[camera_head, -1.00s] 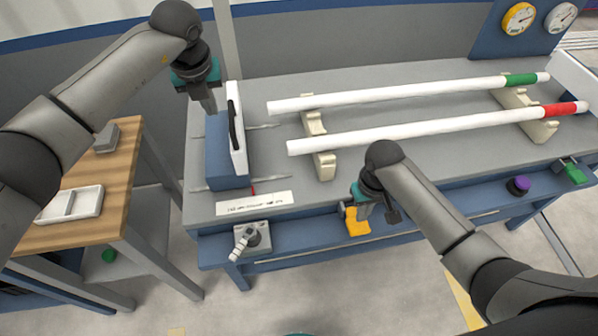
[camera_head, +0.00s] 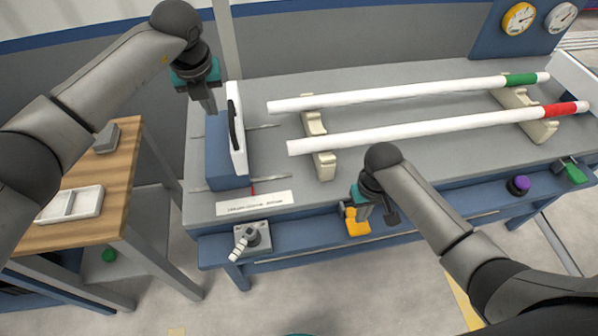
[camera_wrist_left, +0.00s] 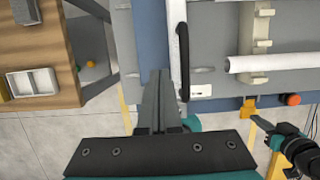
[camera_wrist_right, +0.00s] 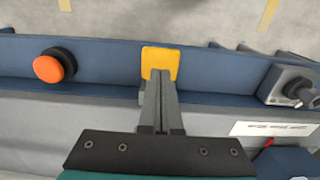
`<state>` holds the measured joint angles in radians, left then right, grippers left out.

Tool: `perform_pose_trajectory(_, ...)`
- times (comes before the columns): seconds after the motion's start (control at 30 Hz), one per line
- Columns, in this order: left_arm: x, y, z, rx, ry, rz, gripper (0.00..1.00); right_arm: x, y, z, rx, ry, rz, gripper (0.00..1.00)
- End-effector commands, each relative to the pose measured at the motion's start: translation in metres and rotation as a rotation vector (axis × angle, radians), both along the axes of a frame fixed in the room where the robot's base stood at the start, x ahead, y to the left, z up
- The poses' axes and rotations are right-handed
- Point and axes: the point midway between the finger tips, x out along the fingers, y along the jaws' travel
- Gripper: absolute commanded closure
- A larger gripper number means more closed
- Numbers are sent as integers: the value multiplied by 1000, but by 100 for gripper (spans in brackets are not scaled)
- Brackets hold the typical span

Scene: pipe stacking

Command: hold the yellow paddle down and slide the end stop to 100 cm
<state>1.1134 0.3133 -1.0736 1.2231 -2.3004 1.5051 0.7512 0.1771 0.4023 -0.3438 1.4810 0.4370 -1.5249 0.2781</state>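The end stop (camera_head: 226,155) is a blue block with a white plate and a black handle, standing at the table's left end. The black handle (camera_wrist_left: 184,60) also shows in the left wrist view. My left gripper (camera_head: 211,108) hangs at the block's back left, beside the handle, not around it. Its fingers (camera_wrist_left: 158,75) are together and empty. The yellow paddle (camera_head: 356,226) is on the table's front rail. My right gripper (camera_head: 363,213) is shut, with its fingertips at the paddle (camera_wrist_right: 160,62); firm contact cannot be told. A red pointer (camera_head: 253,191) is by the label strip (camera_head: 255,203).
Two white pipes, one green-ended (camera_head: 390,92) and one red-ended (camera_head: 430,130), rest on cream supports (camera_head: 319,150). A lever box (camera_head: 252,238), orange button (camera_wrist_right: 52,66) and purple button (camera_head: 518,185) sit along the front. A wooden side table (camera_head: 105,195) is at left.

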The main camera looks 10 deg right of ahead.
Motion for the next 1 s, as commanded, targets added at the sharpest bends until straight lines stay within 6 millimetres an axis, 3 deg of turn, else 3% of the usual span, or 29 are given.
perform_pose_trajectory(0.8, 0, 0, 0, 0, 0, 0, 100, 0, 1, -42, 0, 1, 0, 100)
perform_pose_trajectory(1.0, 0, 0, 0, 0, 0, 0, 100, 0, 1, -43, 0, 0, 0, 100)
